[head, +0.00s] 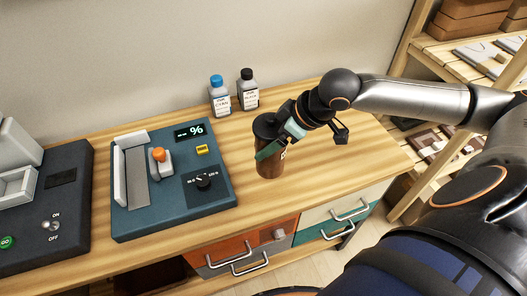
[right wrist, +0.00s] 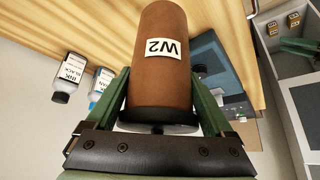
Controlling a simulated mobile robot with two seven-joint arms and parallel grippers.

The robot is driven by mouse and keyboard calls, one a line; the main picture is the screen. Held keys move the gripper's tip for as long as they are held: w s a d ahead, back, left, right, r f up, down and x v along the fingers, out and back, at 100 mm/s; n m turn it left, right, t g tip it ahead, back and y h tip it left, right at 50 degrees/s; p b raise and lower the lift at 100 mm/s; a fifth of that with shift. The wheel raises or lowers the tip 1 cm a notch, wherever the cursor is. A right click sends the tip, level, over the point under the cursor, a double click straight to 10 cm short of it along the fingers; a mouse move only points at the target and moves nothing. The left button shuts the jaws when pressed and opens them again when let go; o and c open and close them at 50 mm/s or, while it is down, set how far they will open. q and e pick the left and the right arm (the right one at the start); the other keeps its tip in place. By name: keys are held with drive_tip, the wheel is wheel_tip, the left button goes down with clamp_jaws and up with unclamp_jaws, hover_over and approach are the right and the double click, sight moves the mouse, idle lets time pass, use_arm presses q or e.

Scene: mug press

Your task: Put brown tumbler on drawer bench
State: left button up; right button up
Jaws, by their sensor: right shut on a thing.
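The brown tumbler (head: 270,165) is upright, with a dark lid, over the right part of the wooden drawer bench (head: 335,175). My right gripper (head: 268,148) is shut around its upper part from the right. In the right wrist view the tumbler (right wrist: 158,85) sits between the two green fingers and shows a white "W2" label. I cannot tell whether its base touches the bench top or is slightly above it. My left gripper is not in view.
A teal press panel (head: 210,215) with a dial stands left of the tumbler, and a dark switch unit (head: 75,205) is further left. Two ink bottles, cyan (head: 219,100) and black (head: 248,92), stand behind. Bench top right of the tumbler is clear. Shelves (head: 460,45) stand at right.

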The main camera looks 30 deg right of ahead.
drive_tip(key=shift+x, duration=1.35)
drive_tip(key=shift+w+f+b, duration=0.15)
drive_tip(key=shift+f, duration=0.6)
drive_tip(key=shift+w+f+b, duration=0.15)
drive_tip(key=shift+f, duration=0.6)
drive_tip(key=shift+f, duration=0.1)
drive_tip(key=o, duration=1.4)
drive_tip(key=p+v, duration=0.1)
drive_tip(key=v, duration=1.1)
drive_tip(key=shift+p, duration=0.4)
